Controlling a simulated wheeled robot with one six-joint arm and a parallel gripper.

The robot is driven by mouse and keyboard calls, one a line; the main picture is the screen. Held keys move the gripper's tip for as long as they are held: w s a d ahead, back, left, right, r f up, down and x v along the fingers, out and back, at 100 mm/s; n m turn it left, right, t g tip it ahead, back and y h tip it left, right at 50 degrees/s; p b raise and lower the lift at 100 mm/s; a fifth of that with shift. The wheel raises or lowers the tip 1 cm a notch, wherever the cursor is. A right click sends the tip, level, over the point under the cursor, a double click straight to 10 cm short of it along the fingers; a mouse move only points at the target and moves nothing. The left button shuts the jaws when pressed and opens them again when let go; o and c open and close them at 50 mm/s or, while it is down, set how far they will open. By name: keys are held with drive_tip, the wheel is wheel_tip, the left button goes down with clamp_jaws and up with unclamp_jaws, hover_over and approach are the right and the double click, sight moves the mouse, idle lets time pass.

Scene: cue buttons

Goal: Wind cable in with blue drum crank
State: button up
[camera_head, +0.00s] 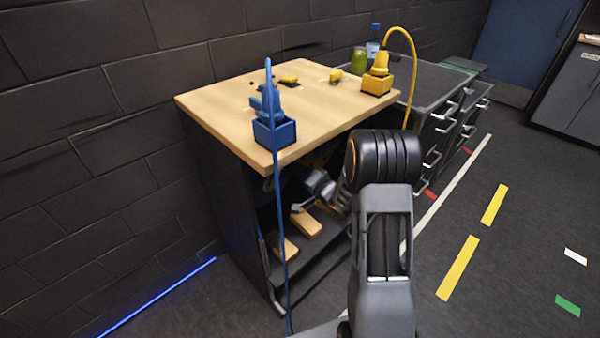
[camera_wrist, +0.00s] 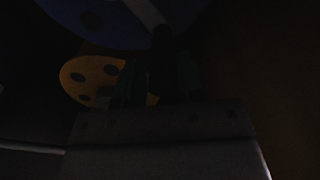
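In the dark wrist view, a blue disc with holes, apparently the blue drum (camera_wrist: 95,20), fills the upper left. A pale grey crank bar (camera_wrist: 147,12) crosses its face down to a dark handle (camera_wrist: 163,42). My gripper (camera_wrist: 162,80) has dim greenish fingers on both sides of this handle; whether they press on it is too dark to tell. In the head view, the blue cable (camera_head: 279,210) runs from a blue housing (camera_head: 274,130) on the table's front corner down past the table's open front. My arm reaches under the tabletop, and the drum is not clearly visible there.
A yellow disc with holes (camera_wrist: 92,77) is beside the blue one. Wooden blocks (camera_head: 306,223) lie below. Open floor is at right.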

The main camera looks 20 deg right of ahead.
drive_tip(key=o, duration=0.3)
drive_tip(key=shift+o, duration=0.2)
drive_tip(key=p+v, duration=0.1)
drive_tip(key=v, duration=1.2)
drive_tip(key=shift+s, duration=0.4)
drive_tip(key=shift+d, duration=0.1)
